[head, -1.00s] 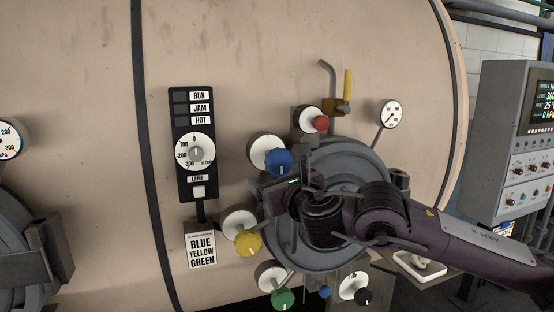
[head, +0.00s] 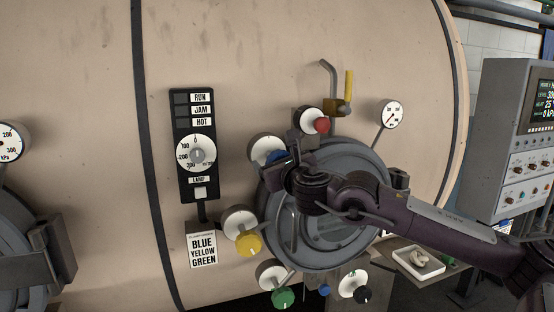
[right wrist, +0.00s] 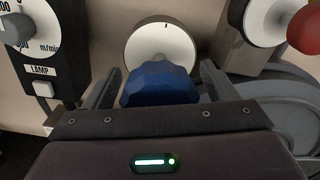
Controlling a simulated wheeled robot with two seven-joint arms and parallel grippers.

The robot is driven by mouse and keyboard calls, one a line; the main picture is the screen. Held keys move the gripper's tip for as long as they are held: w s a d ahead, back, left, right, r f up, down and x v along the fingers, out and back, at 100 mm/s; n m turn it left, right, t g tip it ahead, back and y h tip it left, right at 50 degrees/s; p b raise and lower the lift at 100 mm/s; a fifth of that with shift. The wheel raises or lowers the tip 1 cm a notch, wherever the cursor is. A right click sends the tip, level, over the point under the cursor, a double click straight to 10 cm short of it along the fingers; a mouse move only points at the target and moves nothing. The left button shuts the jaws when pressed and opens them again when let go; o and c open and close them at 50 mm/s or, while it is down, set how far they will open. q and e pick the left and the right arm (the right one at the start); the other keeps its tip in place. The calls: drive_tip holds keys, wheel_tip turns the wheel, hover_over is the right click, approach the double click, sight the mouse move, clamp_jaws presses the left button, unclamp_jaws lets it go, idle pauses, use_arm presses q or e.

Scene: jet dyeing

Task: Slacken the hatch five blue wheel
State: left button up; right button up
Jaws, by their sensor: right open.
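The blue wheel (head: 274,157) sits in front of a white dial disc (head: 263,146) at the upper left of the round grey hatch (head: 345,165). In the head view my right gripper (head: 280,163) covers much of the wheel. In the right wrist view the blue wheel (right wrist: 158,84) lies between the two open fingers of my right gripper (right wrist: 160,88), with a gap seen on either side. The white disc (right wrist: 161,45) with a short black mark at its top shows behind it. My left gripper is not in view.
Around the hatch are a yellow wheel (head: 248,243), a green wheel (head: 283,298), a black wheel (head: 362,294) and a red knob (head: 321,125). A label plate (head: 202,249) reads blue, yellow, green. A gauge (head: 391,114) and a yellow-handled valve (head: 347,88) stand above right.

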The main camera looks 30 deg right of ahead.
drive_tip(key=c, duration=1)
